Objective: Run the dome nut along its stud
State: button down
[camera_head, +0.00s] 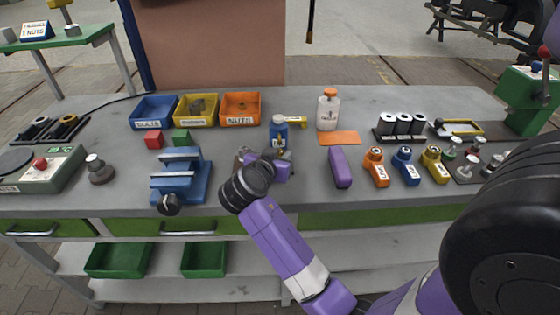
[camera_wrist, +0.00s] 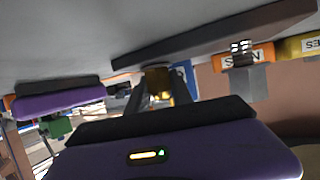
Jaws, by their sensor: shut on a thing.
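In the wrist view my gripper (camera_wrist: 160,96) has its two dark fingers closed around a small brass-brown piece (camera_wrist: 157,78), which I take to be the dome nut. Its stud is not clearly visible; the fingers and the nut cover that spot. A long dark bar (camera_wrist: 215,36) lies just beyond the fingertips, and a grey block (camera_wrist: 246,82) with a bright metal fitting (camera_wrist: 240,46) stands to the right of it. In the head view my gripper (camera_head: 264,160) is low over the middle of the bench, and my own wrist hides most of what it holds.
On the bench (camera_head: 320,198), a blue vise (camera_head: 181,178) stands left of my gripper. Blue, yellow (camera_head: 196,110) and orange (camera_head: 240,108) bins stand behind. Several coloured containers (camera_head: 405,167) line the right.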

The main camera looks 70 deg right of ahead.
jog(key=shift+w+m+g+b, duration=0.1)
jog(key=shift+m+g+b, duration=0.6)
jog(key=shift+m+g, duration=0.6)
jog(key=shift+r, duration=0.1)
jog(key=c, duration=1.1)
grip_release()
jog(key=shift+b+v, duration=0.4)
jog(key=shift+v, duration=3.45)
jog(key=shift+w, duration=0.1)
